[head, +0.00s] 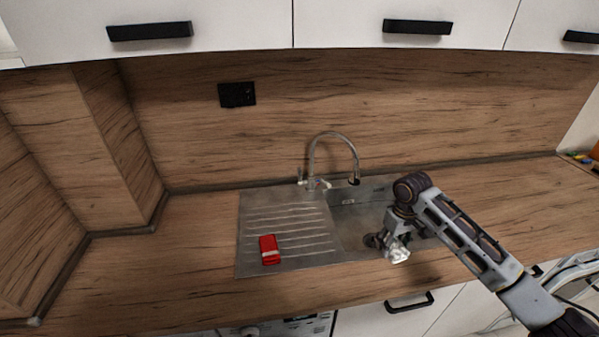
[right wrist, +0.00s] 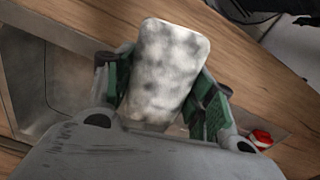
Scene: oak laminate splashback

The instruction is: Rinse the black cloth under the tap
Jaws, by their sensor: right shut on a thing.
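My right gripper (head: 393,246) is over the front of the sink basin (head: 350,213). It is shut on a mottled white-and-grey, rounded block-like thing (right wrist: 163,65). This thing stands between the green-lined fingers in the right wrist view and shows small in the head view (head: 399,254). It does not look like a black cloth, and I see no black cloth in either view. The tap (head: 312,157) is a tall curved metal one behind the basin. Its spout ends behind and to the left of the gripper. My left gripper is not in view.
A red thing with a pale band (head: 269,249) lies on the ridged drainboard (head: 290,217), left of the basin. The wooden worktop (head: 170,265) is clear on the left. White wall cupboards (head: 240,22) hang above. Small colourful things (head: 580,158) stand at the far right.

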